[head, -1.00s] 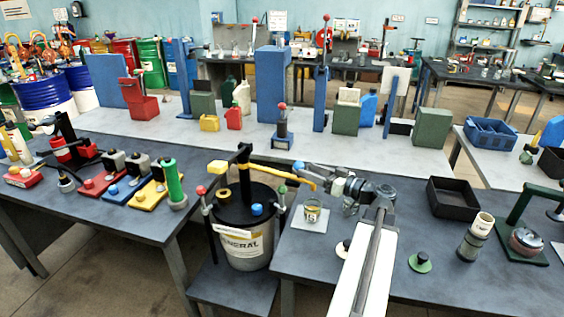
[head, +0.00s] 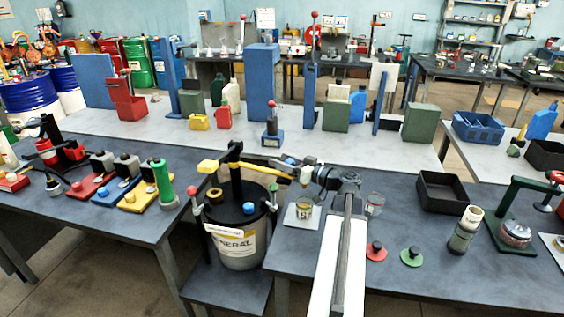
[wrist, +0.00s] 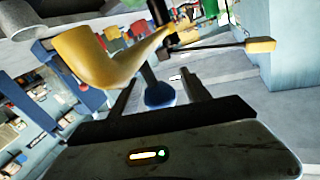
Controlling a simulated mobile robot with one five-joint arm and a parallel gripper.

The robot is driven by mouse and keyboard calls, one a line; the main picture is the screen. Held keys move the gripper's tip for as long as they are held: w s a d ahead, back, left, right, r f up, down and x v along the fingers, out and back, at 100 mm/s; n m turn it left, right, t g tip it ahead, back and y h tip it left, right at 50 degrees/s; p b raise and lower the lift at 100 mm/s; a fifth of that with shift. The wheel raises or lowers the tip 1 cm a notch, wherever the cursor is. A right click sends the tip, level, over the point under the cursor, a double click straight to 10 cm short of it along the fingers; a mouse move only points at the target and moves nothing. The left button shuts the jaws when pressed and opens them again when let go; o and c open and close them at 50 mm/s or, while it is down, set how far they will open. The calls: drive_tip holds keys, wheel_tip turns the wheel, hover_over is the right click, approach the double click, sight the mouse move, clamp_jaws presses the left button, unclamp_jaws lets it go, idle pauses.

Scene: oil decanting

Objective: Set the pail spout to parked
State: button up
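The grey pail (head: 236,248) with a black lid stands on a low stand between two tables. Its yellow spout (head: 272,170) points right from the dark centre post, and its outer end is at my gripper (head: 288,162). In the wrist view the spout (wrist: 105,62) looms large, just ahead of the fingers and a little left. My gripper's dark fingers (wrist: 160,95) stand apart, with nothing seen clasped between them. I cannot tell whether a finger touches the spout. A yellow grip (head: 209,166) lies on the left of the post; it also shows at right in the wrist view (wrist: 261,46).
A small tin (head: 304,207) stands on a white plate beside the pail, below my gripper. A glass jar (head: 375,204), red disc (head: 376,252) and green disc (head: 411,257) are right of my arm. A black tray (head: 442,192) stands farther right.

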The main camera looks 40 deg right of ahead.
clamp_jaws()
idle(1.3)
